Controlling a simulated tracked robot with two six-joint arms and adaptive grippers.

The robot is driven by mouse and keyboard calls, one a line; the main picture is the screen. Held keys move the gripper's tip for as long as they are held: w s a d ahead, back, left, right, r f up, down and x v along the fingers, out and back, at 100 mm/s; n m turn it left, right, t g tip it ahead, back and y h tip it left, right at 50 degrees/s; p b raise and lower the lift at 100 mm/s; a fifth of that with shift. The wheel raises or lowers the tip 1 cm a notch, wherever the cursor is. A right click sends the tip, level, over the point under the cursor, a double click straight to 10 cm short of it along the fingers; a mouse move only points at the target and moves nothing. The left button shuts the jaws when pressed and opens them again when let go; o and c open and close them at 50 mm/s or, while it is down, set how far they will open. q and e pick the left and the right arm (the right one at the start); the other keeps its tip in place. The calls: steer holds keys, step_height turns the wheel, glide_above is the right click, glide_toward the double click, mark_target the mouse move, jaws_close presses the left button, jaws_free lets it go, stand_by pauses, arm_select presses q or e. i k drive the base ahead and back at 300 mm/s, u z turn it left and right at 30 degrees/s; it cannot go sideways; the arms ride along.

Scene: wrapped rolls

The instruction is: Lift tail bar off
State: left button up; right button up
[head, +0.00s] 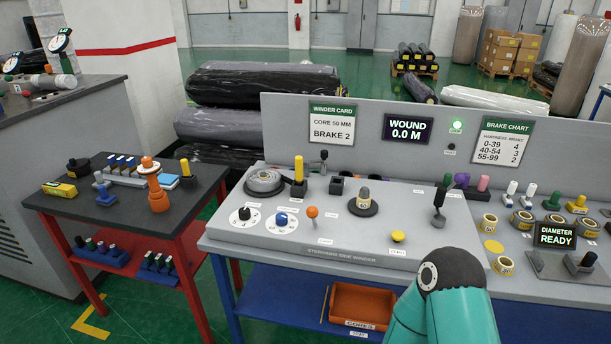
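No part is labelled as the tail bar, and I cannot tell which one it is. On the grey winder panel (300,250), a black upright handle (439,203) stands right of centre. A yellow-topped post (299,170) stands beside a round metal dish (265,181) at the left. A grey-and-yellow capped piece (363,196) sits on a dark round base in the middle. A teal arm of mine with a black joint comes in from the bottom, right of centre, in front of the panel. No gripper fingers show in the head view.
A dark side table (125,205) at left holds an orange stacked piece (155,185) and several small tools. An orange bin (360,306) sits on the blue shelf below. The diameter display (556,235) reads READY; the wound display (408,129) reads 0.0 M.

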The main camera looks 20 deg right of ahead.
mark_target(299, 163)
steer(key=i, duration=0.85)
steer(key=u, duration=0.05)
